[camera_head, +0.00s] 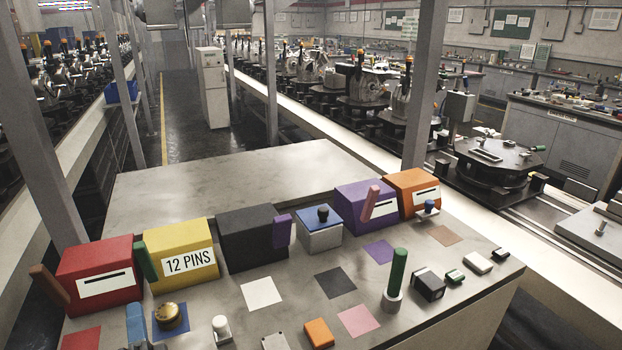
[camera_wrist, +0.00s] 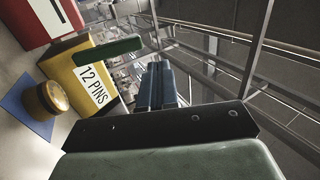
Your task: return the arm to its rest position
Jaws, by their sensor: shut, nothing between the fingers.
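My gripper (camera_wrist: 157,68) shows in the wrist view as two blue fingers side by side, shut with nothing between them. They point out past the edge of the yellow box toward the railings. In the head view, a blue piece at the lower left edge (camera_head: 136,323) looks like my gripper's fingers. It is left of a brass knob (camera_head: 171,317) and in front of the red box (camera_head: 99,275) and the yellow box (camera_head: 181,255). The rest of my arm is out of the head view.
The "12 PINS" box (camera_wrist: 88,75) and brass knob (camera_wrist: 52,98) are close on the left in the wrist view. Black (camera_head: 250,240), purple (camera_head: 366,205) and orange boxes (camera_head: 412,190) line the bench. A green peg (camera_head: 398,272) stands upright. The bench's back (camera_head: 230,185) is clear.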

